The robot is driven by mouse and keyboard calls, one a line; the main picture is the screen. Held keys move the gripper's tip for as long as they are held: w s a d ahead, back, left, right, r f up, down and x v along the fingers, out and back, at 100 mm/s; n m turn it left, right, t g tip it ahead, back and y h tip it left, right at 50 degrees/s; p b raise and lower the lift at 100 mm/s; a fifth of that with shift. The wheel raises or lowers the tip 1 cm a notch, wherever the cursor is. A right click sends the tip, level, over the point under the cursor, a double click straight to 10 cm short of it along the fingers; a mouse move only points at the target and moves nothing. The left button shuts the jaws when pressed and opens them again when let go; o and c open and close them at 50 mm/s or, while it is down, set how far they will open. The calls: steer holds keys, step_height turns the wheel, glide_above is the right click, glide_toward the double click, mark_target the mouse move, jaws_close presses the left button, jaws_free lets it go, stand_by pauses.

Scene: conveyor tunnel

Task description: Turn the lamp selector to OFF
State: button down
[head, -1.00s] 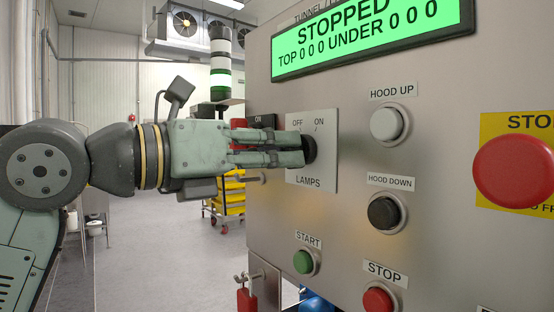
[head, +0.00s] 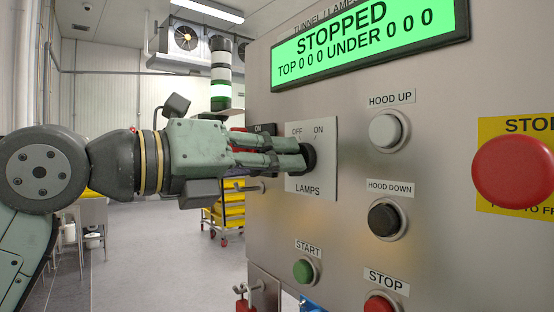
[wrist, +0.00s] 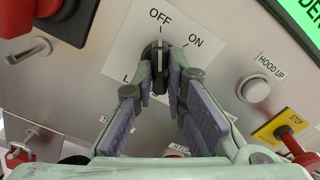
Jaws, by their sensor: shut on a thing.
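The lamp selector (head: 309,158) is a round black knob on a pale plate (head: 298,190) marked OFF, ON and LAMPS. In the wrist view its black handle (wrist: 158,52) stands between my fingertips, and its upper end points up towards the OFF mark, with ON to the right. My gripper (head: 302,155) reaches in from the left, its two fingers shut on the knob; it also shows in the wrist view (wrist: 160,72). The fingers hide part of the knob in both views.
The steel panel also bears HOOD UP (head: 386,129), HOOD DOWN (head: 385,218), START (head: 303,270) and STOP (head: 379,304) buttons, and a large red stop button (head: 512,170) at right. A green display (head: 370,40) reads STOPPED.

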steer(key=c, duration=1.6)
jaws_free()
steer(key=v, duration=1.2)
